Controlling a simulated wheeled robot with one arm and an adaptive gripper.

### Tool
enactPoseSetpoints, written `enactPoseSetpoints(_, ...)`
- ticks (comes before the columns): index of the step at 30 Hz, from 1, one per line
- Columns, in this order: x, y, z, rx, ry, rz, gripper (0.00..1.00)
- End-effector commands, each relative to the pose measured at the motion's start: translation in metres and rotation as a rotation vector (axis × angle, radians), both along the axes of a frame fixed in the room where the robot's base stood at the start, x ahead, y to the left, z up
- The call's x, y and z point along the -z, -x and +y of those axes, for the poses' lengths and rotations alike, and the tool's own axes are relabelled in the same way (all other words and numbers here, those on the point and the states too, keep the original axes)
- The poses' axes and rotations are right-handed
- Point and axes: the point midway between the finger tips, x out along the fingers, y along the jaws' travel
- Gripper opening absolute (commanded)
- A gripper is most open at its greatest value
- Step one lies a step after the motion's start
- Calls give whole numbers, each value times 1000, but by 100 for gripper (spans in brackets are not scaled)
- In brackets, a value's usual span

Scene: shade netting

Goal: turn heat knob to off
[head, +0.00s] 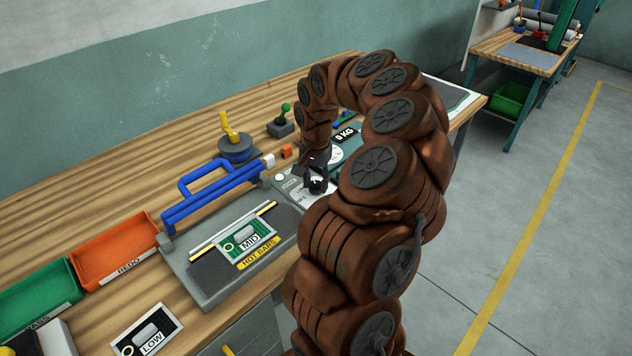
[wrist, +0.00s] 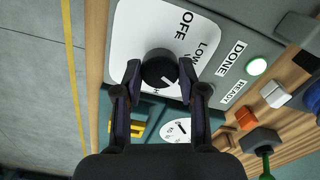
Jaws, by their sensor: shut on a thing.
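The heat knob (wrist: 159,66) is a round black knob on a white dial plate (wrist: 128,38) in the wrist view. OFF is printed above and to the right of the knob, LOW to its right. Other dial marks below it are partly hidden by the knob and my fingers. My gripper (wrist: 159,73) has one finger on each side of the knob and is shut on it. I cannot clearly tell which mark the knob points to. In the head view, my gripper (head: 317,182) is at the dial panel on the bench, and my arm hides part of the panel.
Beside the panel stands a sealer with a blue handle (head: 208,193) and a card reading MID (head: 248,243). A yellow lever (head: 229,125) and a green-knobbed lever (head: 285,110) stand behind. Orange (head: 118,246) and green (head: 40,298) trays are at left.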

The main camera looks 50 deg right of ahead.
Motion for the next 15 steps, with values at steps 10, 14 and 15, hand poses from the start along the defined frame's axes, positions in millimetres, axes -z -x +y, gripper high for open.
enactPoseSetpoints(10,5,0,-1,-206,4,-1,5)
enactPoseSetpoints(14,4,0,-1,-326,4,-1,5)
enactPoseSetpoints(15,4,0,-1,-365,4,-1,5)
